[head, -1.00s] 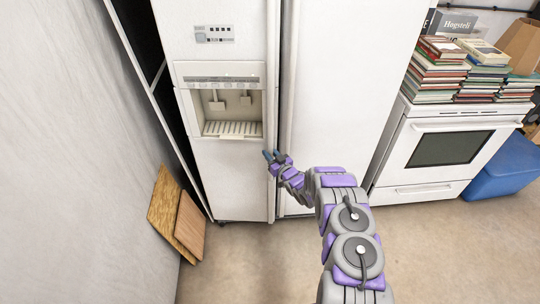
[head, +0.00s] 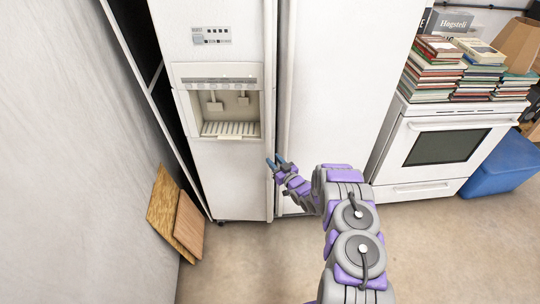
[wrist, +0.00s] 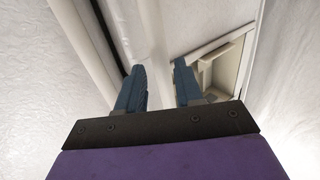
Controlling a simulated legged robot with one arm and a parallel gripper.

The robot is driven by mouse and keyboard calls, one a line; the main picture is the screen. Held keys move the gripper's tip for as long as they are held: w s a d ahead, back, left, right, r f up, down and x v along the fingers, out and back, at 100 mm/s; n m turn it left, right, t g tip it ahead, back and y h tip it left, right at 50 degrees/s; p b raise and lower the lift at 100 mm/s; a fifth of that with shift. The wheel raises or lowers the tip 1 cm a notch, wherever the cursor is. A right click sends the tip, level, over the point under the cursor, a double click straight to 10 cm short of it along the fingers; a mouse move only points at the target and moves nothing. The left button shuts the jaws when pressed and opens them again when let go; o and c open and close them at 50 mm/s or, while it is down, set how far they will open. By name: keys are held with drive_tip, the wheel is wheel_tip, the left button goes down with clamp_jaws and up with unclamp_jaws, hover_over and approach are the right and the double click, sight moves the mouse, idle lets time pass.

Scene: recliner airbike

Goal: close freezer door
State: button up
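The freezer door (head: 228,175) is the white left door of the fridge, with a water and ice dispenser (head: 228,100) in it. It looks nearly flush with the right fridge door (head: 335,90); a narrow gap shows between them, and I cannot tell if it is fully shut. My gripper (head: 276,161) is at the right edge of the freezer door, by its long vertical handle (head: 270,60). The dispenser recess (wrist: 215,70) shows beyond the right finger. Contact with the door is unclear.
A grey wall (head: 70,150) is close on the left, with wooden boards (head: 175,213) leaning there. A white stove (head: 445,150) carrying book stacks (head: 432,75) and a blue bin (head: 505,165) stand at the right. The floor (head: 250,265) in front is clear.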

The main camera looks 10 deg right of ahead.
drive_tip(key=p+v, duration=0.1)
drive_tip(key=v, duration=1.1)
drive_tip(key=shift+p, duration=0.4)
drive_tip(key=shift+s+d, duration=0.1)
drive_tip(key=shift+d, duration=0.05)
